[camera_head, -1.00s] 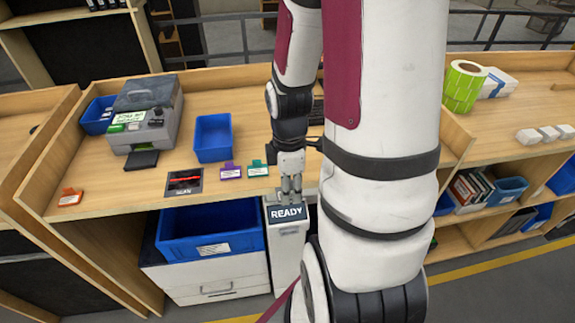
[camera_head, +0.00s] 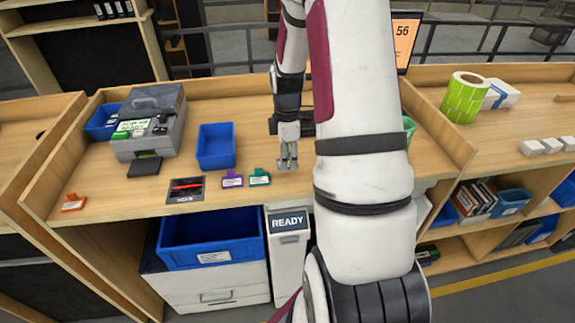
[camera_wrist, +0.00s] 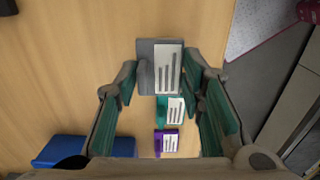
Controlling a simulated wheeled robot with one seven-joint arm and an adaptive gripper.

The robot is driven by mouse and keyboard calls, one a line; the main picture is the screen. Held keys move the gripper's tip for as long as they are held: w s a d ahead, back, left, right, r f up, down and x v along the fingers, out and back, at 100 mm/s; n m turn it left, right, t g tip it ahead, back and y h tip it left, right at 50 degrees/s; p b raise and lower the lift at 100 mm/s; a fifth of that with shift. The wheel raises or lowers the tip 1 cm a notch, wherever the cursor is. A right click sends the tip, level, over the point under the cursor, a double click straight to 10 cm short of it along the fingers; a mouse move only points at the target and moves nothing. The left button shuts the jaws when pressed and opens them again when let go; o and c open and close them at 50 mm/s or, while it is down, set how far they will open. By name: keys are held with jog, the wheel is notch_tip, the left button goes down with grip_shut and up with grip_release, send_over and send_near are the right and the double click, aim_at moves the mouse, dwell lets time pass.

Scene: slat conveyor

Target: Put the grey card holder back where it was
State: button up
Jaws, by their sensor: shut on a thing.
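My gripper (camera_head: 288,162) is over the worktop, just right of the teal card holder (camera_head: 258,177). In the wrist view its fingers (camera_wrist: 164,80) are shut on the grey card holder (camera_wrist: 147,52), which has a white label with dark bars. In the head view I cannot make out the grey holder at the fingertips. The teal holder (camera_wrist: 164,104) and the purple holder (camera_wrist: 159,142) line up with it in the wrist view. The purple holder (camera_head: 231,180) stands left of the teal one. I cannot tell whether the grey holder touches the worktop.
An orange holder (camera_head: 73,202) is at the worktop's far left. A dark plate with a red line (camera_head: 186,190) lies left of the purple holder. A blue bin (camera_head: 216,146) stands behind. A READY post (camera_head: 289,222) stands before the front edge. Worktop behind my gripper is partly clear.

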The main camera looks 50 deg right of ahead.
jog(key=shift+f, duration=1.65)
jog(key=o, duration=1)
jog(key=shift+f, duration=0.15)
